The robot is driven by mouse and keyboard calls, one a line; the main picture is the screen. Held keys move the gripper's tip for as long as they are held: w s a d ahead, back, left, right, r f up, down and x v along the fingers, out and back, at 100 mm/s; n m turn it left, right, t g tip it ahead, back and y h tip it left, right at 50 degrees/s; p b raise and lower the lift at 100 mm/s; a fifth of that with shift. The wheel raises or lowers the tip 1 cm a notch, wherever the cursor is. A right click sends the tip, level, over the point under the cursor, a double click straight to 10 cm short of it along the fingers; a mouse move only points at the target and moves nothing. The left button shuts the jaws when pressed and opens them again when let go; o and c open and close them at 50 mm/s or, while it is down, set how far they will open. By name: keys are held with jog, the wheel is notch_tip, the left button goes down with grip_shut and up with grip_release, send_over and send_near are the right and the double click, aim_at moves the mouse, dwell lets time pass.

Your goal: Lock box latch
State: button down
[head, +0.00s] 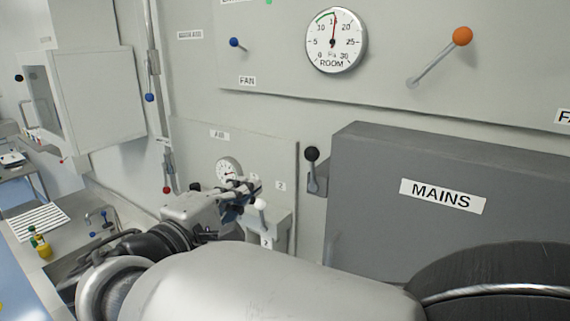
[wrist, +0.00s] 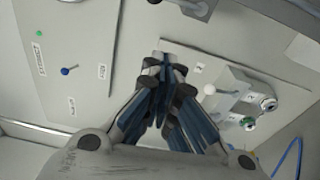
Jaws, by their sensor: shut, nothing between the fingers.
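The grey box marked MAINS (head: 442,196) stands at the right in the head view, its cover flat against the wall side. A black-balled latch lever (head: 312,155) sits at its left edge, ball up. My gripper (head: 250,187) is left of the box, apart from the latch, near a white-balled lever (head: 261,204). In the wrist view my gripper (wrist: 163,65) has its fingers together with nothing between them. A grey bracket (wrist: 196,8) with a dark ball shows at the top edge there; I cannot tell surely that it is the latch. My arm hides the box's lower part.
A ROOM gauge (head: 335,41), an orange-balled lever (head: 462,37) and a blue-balled FAN lever (head: 234,43) are on the panel above. A small gauge (head: 229,169) is behind my gripper. A white cabinet (head: 97,100) and sink counter (head: 100,216) are at left.

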aim_at(312, 169)
jog(key=w+d+p, duration=0.3)
jog(key=w+d, duration=0.5)
jog(key=shift+d, duration=0.3)
dwell(0.3)
jog(key=shift+b, duration=0.35)
